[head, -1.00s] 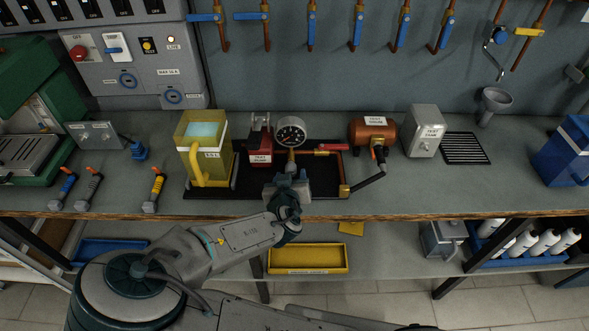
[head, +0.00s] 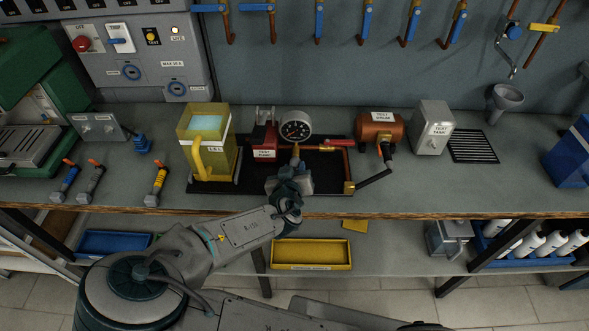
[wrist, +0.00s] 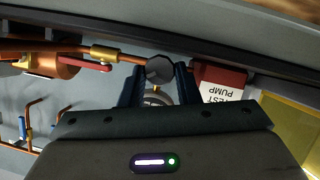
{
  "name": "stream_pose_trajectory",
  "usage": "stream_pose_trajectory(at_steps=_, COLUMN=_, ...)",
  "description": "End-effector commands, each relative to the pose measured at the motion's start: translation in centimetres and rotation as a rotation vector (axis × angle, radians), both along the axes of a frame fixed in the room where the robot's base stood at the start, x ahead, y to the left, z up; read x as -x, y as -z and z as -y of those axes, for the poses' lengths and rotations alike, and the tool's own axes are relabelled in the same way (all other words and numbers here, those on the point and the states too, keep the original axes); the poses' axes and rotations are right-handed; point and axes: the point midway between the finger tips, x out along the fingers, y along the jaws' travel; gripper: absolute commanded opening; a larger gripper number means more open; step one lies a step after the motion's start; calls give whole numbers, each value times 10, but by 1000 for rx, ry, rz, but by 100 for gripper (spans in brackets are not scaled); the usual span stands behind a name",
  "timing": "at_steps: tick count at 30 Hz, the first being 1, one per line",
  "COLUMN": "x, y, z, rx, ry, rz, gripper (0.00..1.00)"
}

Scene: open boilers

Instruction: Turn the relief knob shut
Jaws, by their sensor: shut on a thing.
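The relief knob (wrist: 159,69) is a dark, faceted round knob between my gripper's fingers in the wrist view. My gripper (wrist: 158,88) is shut on it, one dark blue finger at each side. In the head view my gripper (head: 294,171) is at the front of the test pump rig, just below the pressure gauge (head: 295,125), and hides the knob. The red test pump (head: 264,153) is just left of the gauge; its labelled block also shows in the wrist view (wrist: 219,82). A red-handled lever (head: 341,142) lies on the copper pipe to the right.
A yellow water container (head: 222,160) stands close left of the pump. The copper test drum (head: 380,127) and grey test tank (head: 433,128) stand to the right. The bench's wooden front edge (head: 430,216) runs below my gripper.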

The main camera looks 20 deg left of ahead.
Motion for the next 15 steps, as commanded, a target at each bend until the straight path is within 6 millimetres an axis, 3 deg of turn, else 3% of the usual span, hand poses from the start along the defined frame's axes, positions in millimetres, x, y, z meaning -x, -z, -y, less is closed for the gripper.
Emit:
stream_pose_trajectory(at_steps=12, x=0, y=0, z=0, rx=57, ry=0, rz=14, gripper=7)
stream_pose_trajectory(at_steps=13, x=0, y=0, z=0, rx=57, ry=0, rz=14, gripper=35)
stream_pose_trajectory(at_steps=15, x=0, y=0, z=0, rx=57, ry=0, rz=14, gripper=51)
